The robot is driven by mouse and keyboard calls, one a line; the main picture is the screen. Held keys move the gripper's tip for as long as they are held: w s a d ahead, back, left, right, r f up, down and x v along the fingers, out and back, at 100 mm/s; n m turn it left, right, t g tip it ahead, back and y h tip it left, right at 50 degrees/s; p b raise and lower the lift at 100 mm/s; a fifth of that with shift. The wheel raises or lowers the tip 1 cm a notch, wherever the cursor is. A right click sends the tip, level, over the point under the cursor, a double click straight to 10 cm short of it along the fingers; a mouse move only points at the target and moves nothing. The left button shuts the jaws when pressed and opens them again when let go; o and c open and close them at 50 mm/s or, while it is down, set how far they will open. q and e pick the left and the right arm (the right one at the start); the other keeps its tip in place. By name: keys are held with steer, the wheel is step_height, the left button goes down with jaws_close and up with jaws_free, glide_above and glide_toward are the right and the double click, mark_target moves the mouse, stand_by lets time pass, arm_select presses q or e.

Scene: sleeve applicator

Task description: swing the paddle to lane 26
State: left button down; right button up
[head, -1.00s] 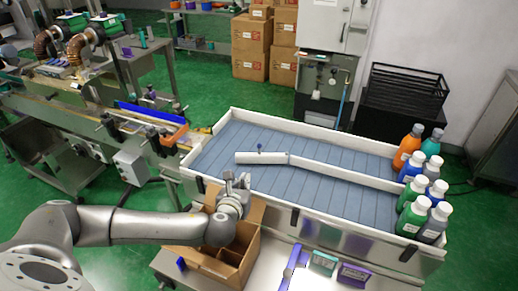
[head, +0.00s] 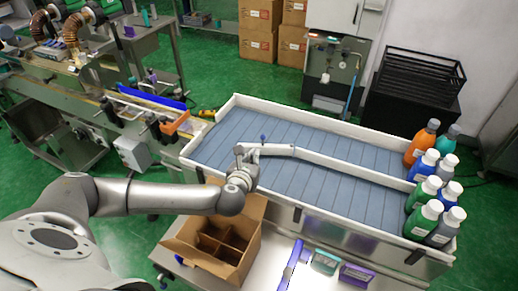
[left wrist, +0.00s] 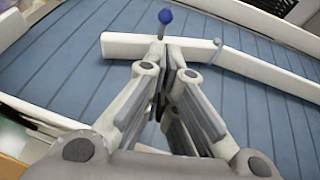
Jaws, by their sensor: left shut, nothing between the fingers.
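The paddle (head: 270,149) is a white bar over the blue slatted conveyor (head: 330,182), with a blue knob (head: 262,138) standing up beside it. Its right end meets a long white divider (head: 355,169). My left gripper (head: 240,152) is shut and empty at the paddle's left, free end. In the left wrist view the fingertips (left wrist: 168,52) overlap the near face of the paddle (left wrist: 125,44); I cannot tell whether they touch it. The blue knob (left wrist: 165,16) shows just beyond the fingers. I see no lane number. My right gripper is not in view.
White rails (head: 320,119) edge the conveyor. Several bottles (head: 425,190) stand at its right end. An open divided carton (head: 205,262) stands in front of it, beside small purple and teal items (head: 325,262). Both lanes between paddle and bottles are clear.

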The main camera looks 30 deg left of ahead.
arm_select(q)
steer(key=x, duration=0.6)
steer(key=shift+w+a+f+p, duration=0.1)
steer(key=shift+w+f+p, duration=0.05)
steer(key=shift+w+p, duration=0.2)
steer(key=shift+w+f, duration=0.1)
steer(key=shift+w, duration=0.1)
steer(key=shift+w+a, duration=0.1)
steer(key=shift+w, duration=0.1)
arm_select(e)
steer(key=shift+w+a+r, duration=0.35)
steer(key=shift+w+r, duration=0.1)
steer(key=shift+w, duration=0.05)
arm_select(q)
steer(key=shift+f, duration=0.1)
